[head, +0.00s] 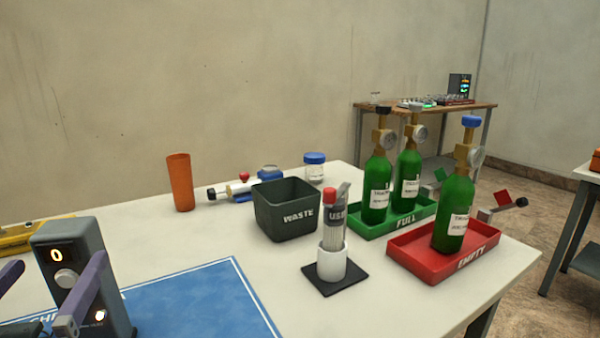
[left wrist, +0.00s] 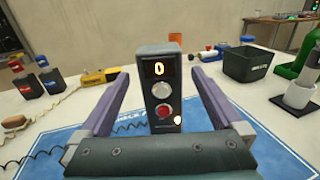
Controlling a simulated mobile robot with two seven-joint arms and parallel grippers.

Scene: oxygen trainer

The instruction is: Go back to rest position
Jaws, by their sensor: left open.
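My left gripper (head: 56,268) is at the lower left of the head view, with its purple fingers spread. In the left wrist view the open gripper (left wrist: 160,74) has a finger on each side of a dark grey box (left wrist: 159,108) with a lit "0" display, a white button and a red button. The same box (head: 82,262) stands upright in the head view. Gaps show between the fingers and the box, and nothing is held. My right gripper is not in view.
On the white table stand a black waste bin (head: 287,222), a white cup (head: 332,263), a green tray (head: 391,222) and a red tray (head: 402,262) with green bottles, and an orange cup (head: 180,183). A blue mat (head: 200,305) lies in front, mostly bare.

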